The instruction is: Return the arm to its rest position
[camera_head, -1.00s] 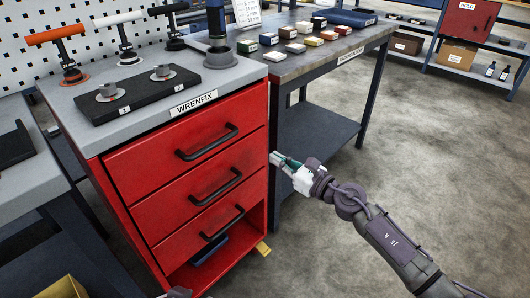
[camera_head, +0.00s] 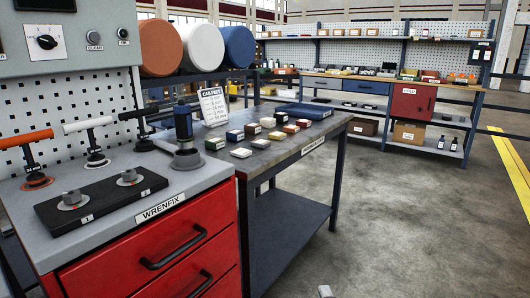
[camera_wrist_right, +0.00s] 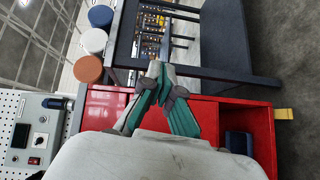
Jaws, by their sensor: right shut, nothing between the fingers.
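My right gripper (camera_wrist_right: 155,72) is shut and empty in the right wrist view, its fingertips together. In that view, turned on its side, it shows in front of the red trolley (camera_wrist_right: 205,104). In the head view only a small pale tip, which seems to be part of my right gripper (camera_head: 325,291), shows at the bottom edge. It is over the bare floor, right of the trolley (camera_head: 160,255) and apart from the workbench. The rest of my right arm is out of the head view. My left gripper is not in view.
The trolley top carries a black block (camera_head: 100,202) and T-handled tools. The concrete floor (camera_head: 430,225) to the right is clear.

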